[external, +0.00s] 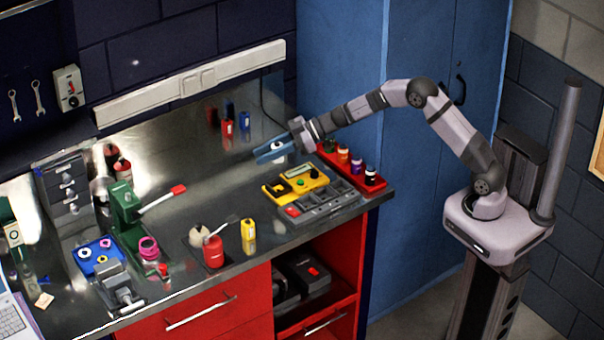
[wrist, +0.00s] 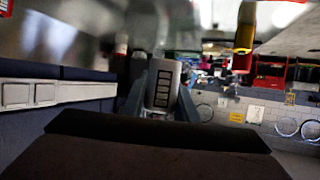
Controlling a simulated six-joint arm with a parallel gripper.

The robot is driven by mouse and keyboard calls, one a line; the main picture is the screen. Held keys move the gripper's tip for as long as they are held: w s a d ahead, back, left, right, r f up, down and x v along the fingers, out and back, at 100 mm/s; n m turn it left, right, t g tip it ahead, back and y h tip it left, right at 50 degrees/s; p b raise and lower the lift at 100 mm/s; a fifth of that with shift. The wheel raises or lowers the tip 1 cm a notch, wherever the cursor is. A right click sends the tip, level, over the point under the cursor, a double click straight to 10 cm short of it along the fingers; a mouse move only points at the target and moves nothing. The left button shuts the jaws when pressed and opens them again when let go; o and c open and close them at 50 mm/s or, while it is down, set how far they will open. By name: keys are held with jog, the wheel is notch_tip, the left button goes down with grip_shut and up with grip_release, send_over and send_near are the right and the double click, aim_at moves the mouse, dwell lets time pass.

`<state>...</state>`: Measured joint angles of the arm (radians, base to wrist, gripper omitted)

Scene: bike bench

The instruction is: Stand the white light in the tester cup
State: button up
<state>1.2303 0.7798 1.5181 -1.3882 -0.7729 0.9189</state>
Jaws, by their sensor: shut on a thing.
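My gripper (external: 268,152) is above the back right part of the metal bench, with its blue fingers pointing left. It is shut on the white light (external: 277,145), which shows as a small white piece between the fingers. In the wrist view the light (wrist: 163,84) is a pale block with a dark slatted panel, between the two fingers. A yellow device (external: 276,190) with a screen and a green round part sits on the bench below and right of my gripper. I cannot tell for certain which part is the tester cup.
A red tray (external: 376,186) of small bottles and a grey compartment tray (external: 322,210) flank the yellow device. The bench middle is mostly clear.

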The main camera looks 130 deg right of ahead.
jog(key=p, duration=0.2)
send_over(268, 192)
jog(key=shift+w+d+f, duration=0.1)
jog(key=shift+f, duration=2.1)
jog(key=shift+w+d+f, duration=0.1)
jog(key=shift+f, duration=2.1)
jog(key=shift+s+f, duration=0.1)
jog(key=shift+f, duration=0.2)
jog(key=shift+f, duration=0.1)
jog(key=shift+f+b, duration=0.35)
jog(key=shift+a+f, duration=0.1)
jog(key=shift+f, duration=0.05)
jog(key=o, duration=1.1)
jog(key=shift+a+f, duration=0.1)
jog(key=shift+f, duration=0.05)
